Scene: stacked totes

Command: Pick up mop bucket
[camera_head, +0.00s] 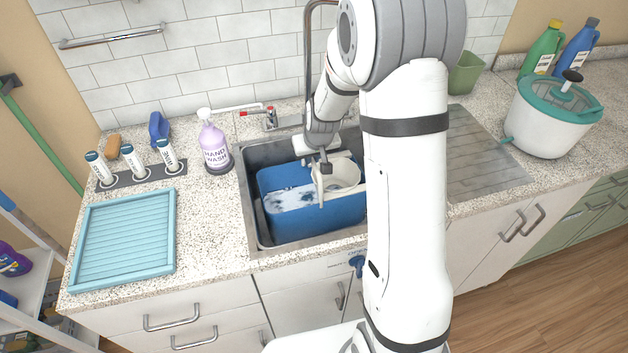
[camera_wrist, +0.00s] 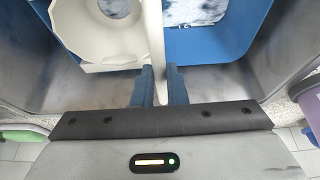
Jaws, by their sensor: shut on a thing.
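The mop bucket (camera_head: 300,225) is a blue rectangular tub with a cream wringer (camera_head: 342,173) and sudsy, whitish water inside. It is within the metal sink (camera_head: 255,160); I cannot tell if its base touches the sink floor. My gripper (camera_head: 321,178) reaches down over the bucket from behind. In the wrist view my gripper (camera_wrist: 159,85) has its two blue-grey fingers shut on the bucket's cream bar-like handle (camera_wrist: 154,35). The wringer ring shows beside it on the left. My arm hides the bucket's right end in the head view.
A faucet (camera_head: 270,118) stands behind the sink, with a purple hand wash bottle (camera_head: 214,147) to its left. A teal drying tray (camera_head: 124,238) lies on the left counter. A white-and-teal spin bucket (camera_head: 545,125) stands on the right counter, beyond the ribbed drainboard (camera_head: 480,150).

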